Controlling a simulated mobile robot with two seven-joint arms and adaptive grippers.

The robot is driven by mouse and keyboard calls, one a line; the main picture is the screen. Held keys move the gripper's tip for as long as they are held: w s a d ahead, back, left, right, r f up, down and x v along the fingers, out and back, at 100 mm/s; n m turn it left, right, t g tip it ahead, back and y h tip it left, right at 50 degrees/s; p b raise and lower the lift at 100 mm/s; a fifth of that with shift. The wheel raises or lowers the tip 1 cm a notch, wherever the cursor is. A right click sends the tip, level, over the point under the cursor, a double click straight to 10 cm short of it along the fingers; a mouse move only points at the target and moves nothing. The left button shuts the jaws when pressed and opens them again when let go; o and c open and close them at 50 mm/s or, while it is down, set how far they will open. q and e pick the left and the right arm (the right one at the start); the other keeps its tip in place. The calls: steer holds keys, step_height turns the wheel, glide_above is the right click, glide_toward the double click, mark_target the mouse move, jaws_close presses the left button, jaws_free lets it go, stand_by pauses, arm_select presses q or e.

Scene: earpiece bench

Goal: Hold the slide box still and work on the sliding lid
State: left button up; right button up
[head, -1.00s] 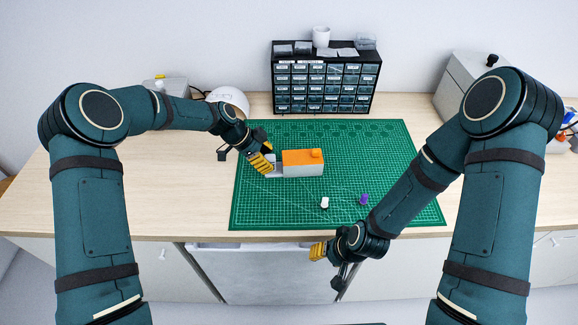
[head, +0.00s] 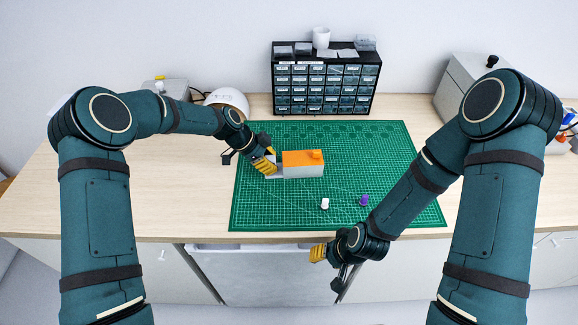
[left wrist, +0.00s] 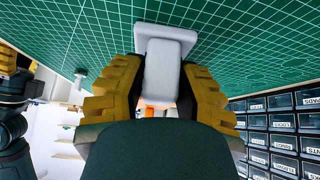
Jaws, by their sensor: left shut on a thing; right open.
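The slide box (head: 303,171) is a light grey block lying on the green mat, with an orange sliding lid (head: 297,158) on top. The lid has a small orange knob near its right end. A grey post on a flat plate (left wrist: 163,70) stands at the box's left end. My left gripper (head: 271,165) is shut on this post, one yellow finger on each side in the left wrist view. The fingers largely hide the post in the head view. Only a bit of orange shows behind it in the wrist view. My right gripper (head: 318,253) is open and empty, in front of the table's front edge.
A white piece (head: 325,204) and a purple piece (head: 364,200) stand on the green mat (head: 290,210), in front of the box. A black drawer cabinet (head: 325,80) stands behind the mat. The mat right of the box is clear.

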arm_select(q)
jaws_close()
steer(key=shift+s+f, duration=0.15)
steer(key=shift+f, duration=0.05)
stand_by(0.3)
